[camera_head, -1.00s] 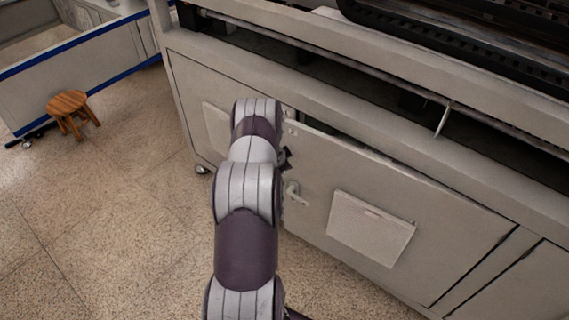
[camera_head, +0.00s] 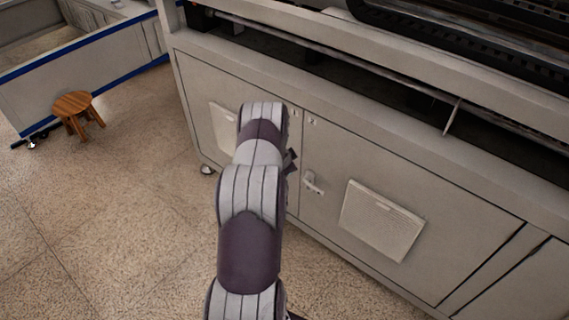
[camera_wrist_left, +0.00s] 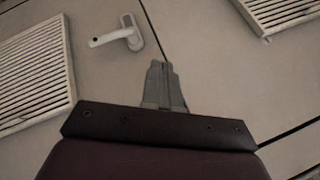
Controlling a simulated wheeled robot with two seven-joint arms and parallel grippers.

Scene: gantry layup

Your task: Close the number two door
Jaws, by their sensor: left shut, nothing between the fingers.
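A pale grey cabinet door (camera_head: 385,185) with a white lever handle (camera_head: 312,183) and a slatted vent (camera_head: 382,220) is right of my left arm in the head view. It looks flush with the cabinet front. A neighbouring door (camera_head: 205,85) is partly hidden behind my arm. The small marks at the doors' upper corners are too small to read. In the left wrist view my left gripper (camera_wrist_left: 163,78) is shut and empty, close to the seam between doors. The handle (camera_wrist_left: 118,36) is to its upper left; I cannot tell whether the fingertips touch a panel.
A wooden stool (camera_head: 78,112) stands on open floor at the left, by a blue-trimmed white unit (camera_head: 60,68). A long rail (camera_head: 330,52) runs above the doors, with a thin upright piece (camera_head: 453,115) on it. The speckled floor (camera_head: 120,220) left of my arm is clear.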

